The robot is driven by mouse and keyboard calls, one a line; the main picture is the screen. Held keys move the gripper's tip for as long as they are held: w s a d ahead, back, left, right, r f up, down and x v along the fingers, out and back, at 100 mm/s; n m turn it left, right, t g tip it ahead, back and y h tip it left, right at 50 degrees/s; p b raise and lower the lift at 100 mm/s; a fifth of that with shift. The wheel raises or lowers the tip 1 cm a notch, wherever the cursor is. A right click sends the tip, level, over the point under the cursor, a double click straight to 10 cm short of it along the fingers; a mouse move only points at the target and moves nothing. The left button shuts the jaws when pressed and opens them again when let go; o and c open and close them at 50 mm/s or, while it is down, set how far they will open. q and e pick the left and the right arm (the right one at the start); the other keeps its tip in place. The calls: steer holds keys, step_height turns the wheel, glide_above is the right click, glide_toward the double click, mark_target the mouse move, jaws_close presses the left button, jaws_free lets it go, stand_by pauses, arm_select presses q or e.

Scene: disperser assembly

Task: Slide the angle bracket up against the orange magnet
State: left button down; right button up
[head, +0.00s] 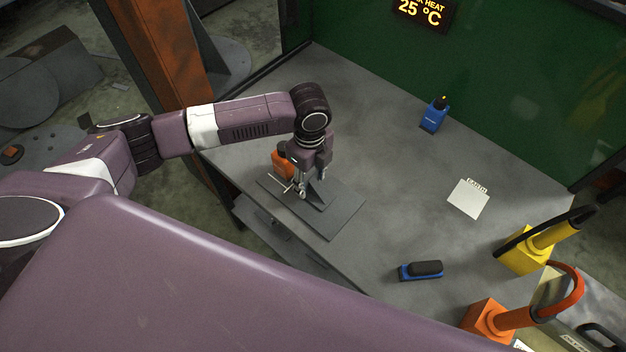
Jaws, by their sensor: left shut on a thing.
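The orange magnet (281,163) stands at the left end of a flat dark plate on the table, partly hidden by my left gripper. The angle bracket (321,196) is dark grey, stands on the plate and has a slanted rib. My left gripper (308,188) points down from above and is shut on the bracket, just to the right of the magnet. The gripper hides the space between magnet and bracket, so I cannot tell whether they touch. My right gripper is not in view.
The flat plate (343,217) lies near the table's front edge. A blue bottle-like item (433,115), a white paper (468,200) and a blue-black block (421,271) lie apart. Yellow (524,255) and orange (487,318) tools stand at right. The middle of the table is clear.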

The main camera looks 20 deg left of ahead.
mark_target(293, 168)
arm_select(q)
steer(key=shift+w+a, duration=0.2)
steer(key=shift+a, duration=0.3)
steer(key=shift+w+a, duration=0.2)
steer(key=shift+a, duration=0.3)
steer(key=shift+w+a+p, duration=0.15)
steer(key=shift+a+p, duration=0.15)
steer(key=shift+a, duration=0.05)
steer(key=shift+w+a, duration=0.2)
steer(key=shift+a, duration=0.45)
steer(key=shift+w+a+p, duration=0.25)
steer(key=shift+a+p, duration=0.1)
steer(key=shift+a, duration=0.35)
stand_by(0.4)
steer(key=c, duration=1)
jaws_free()
